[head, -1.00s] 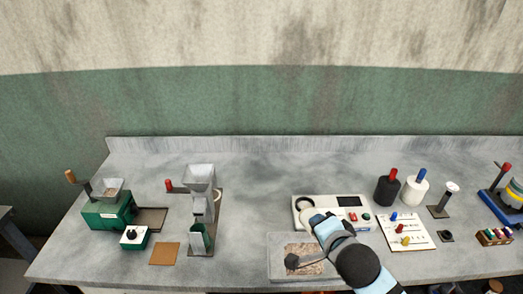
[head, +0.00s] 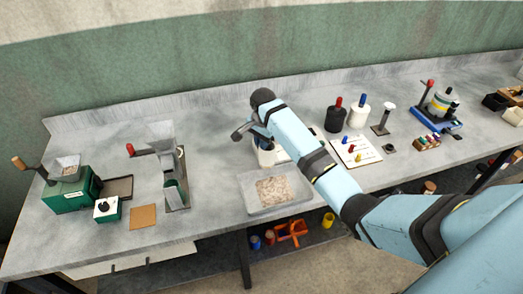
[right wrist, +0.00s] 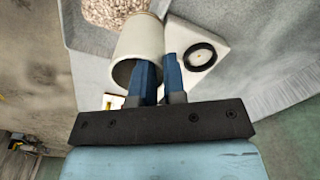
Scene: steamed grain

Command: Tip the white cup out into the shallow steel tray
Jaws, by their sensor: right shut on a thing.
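The white cup (right wrist: 138,45) is in the right wrist view, its mouth towards the camera. My right gripper (right wrist: 160,70) is shut on its wall, one blue finger inside the mouth and one outside. I cannot make out what is inside the cup. The tray's grain also shows in the right wrist view (right wrist: 108,12). My left gripper is not in view.
The white instrument (right wrist: 205,50) with a black ring stands beside the cup. A green mill (head: 68,193) and a steel hopper device (head: 172,180) stand left. Black and white bottles (head: 358,115) and a peg board (head: 355,152) are right. Bench between hopper and tray is clear.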

